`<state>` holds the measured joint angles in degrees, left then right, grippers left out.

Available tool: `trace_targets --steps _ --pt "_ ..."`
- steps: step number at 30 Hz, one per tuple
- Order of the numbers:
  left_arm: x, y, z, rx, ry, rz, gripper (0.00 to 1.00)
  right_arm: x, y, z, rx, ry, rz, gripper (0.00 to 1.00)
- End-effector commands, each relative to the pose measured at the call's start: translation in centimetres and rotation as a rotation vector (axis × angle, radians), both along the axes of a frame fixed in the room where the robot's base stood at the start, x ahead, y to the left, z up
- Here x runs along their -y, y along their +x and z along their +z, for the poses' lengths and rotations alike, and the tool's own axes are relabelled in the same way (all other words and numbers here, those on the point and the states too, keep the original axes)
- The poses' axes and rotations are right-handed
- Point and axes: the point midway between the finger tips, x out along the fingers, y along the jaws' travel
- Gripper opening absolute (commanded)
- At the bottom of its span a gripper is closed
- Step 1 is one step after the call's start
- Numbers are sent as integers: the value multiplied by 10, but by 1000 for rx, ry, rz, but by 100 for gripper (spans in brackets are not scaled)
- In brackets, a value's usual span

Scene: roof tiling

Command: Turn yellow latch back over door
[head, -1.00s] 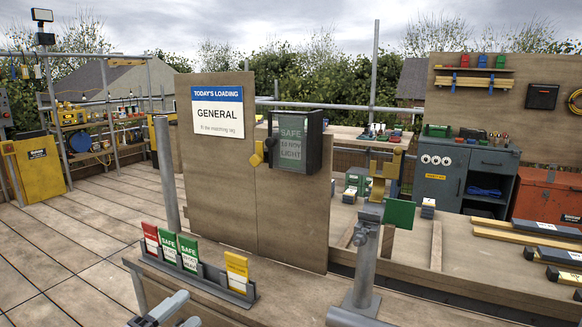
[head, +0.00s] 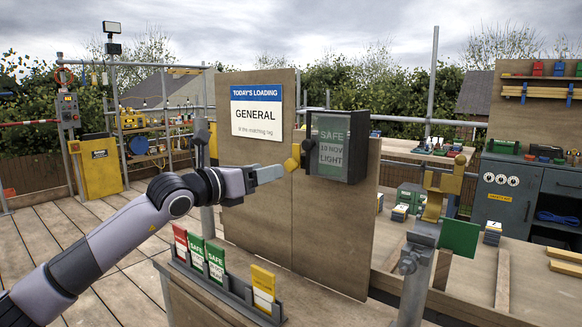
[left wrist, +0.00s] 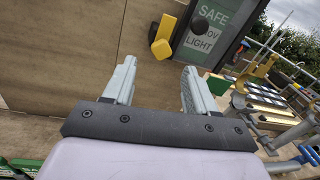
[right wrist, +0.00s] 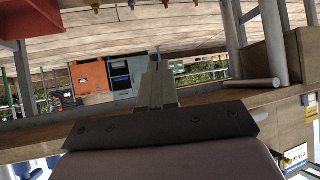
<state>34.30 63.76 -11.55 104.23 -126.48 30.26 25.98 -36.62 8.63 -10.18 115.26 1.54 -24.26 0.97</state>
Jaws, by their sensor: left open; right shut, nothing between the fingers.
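The yellow latch (head: 292,161) sits on the brown board at the left edge of the dark box. It also shows in the left wrist view (left wrist: 163,38), turned off to the side of the door. The box's clear door (head: 333,145) is closed over a green and white SAFE tag and has a dark round knob (left wrist: 200,25). My left gripper (head: 280,173) is close to the latch, just left of and below it. In the left wrist view its fingers (left wrist: 158,85) are apart with nothing between them. My right gripper (right wrist: 155,80) is shut and empty, away from the box.
A rack (head: 235,294) with red, green and yellow tags stands below my left arm. A white and blue GENERAL sign (head: 264,112) is on the board. A grey post with a clamp (head: 412,265) and a green plate (head: 459,237) stand to the right.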

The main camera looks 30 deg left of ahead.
Motion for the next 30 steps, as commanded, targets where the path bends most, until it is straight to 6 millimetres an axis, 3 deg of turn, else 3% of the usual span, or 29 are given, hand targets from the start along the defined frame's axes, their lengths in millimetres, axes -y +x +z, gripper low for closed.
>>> trace_targets --steps 6,12,26,30 --pt "7 28 4 2 -4 -3 57 3 0 14 9 -7 -1 0" --pt "11 50 3 1 -3 -4 57 8 -2 13 2 -17 -10 0" --pt "14 59 0 0 0 -5 57 6 -4 13 1 -13 -14 0" --pt "13 59 0 0 0 -5 11 5 -4 13 1 -12 -12 0"
